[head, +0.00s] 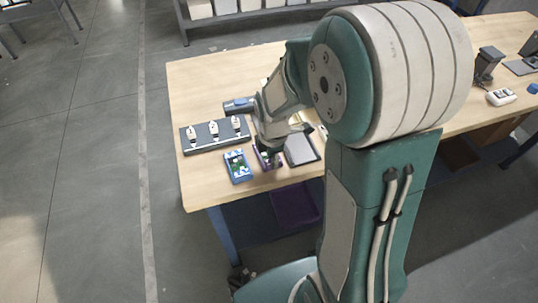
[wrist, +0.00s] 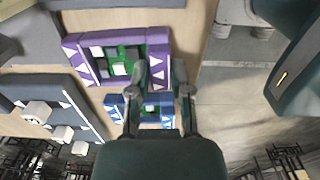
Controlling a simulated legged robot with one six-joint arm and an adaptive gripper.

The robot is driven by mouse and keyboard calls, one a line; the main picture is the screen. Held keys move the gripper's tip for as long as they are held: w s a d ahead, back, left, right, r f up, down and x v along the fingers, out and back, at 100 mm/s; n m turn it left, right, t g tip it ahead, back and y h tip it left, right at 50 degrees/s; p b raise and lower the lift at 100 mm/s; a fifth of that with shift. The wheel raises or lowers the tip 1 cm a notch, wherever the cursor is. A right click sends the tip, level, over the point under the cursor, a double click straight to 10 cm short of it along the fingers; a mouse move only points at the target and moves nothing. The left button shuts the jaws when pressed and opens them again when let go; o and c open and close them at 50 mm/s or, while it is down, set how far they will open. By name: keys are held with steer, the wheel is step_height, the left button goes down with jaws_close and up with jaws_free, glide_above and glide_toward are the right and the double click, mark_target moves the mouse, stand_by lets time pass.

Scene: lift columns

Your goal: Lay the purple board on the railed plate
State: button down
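The purple board (wrist: 159,45) lies on the table, with a green face and black and white blocks. In the head view the purple board (head: 262,156) is partly hidden by my gripper (head: 270,157). In the wrist view my gripper (wrist: 160,78) is open, its fingers apart near the board's right end. The left fingertip overlaps the board's edge; I cannot tell whether it touches. A flat grey plate with a dark rim (head: 301,149), seemingly the railed plate, lies right of the purple board with a bare top. Its edge appears to show at the wrist view's top (wrist: 125,3).
A blue board (head: 238,166) lies just left of the purple one; it shows between my fingers in the wrist view (wrist: 153,99). A dark base (head: 229,142) with several white-topped posts stands behind. The table's front edge is close. A white device (head: 501,97) sits far right.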

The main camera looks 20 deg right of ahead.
steer(key=shift+r, duration=3)
steer(key=shift+r, duration=0.15)
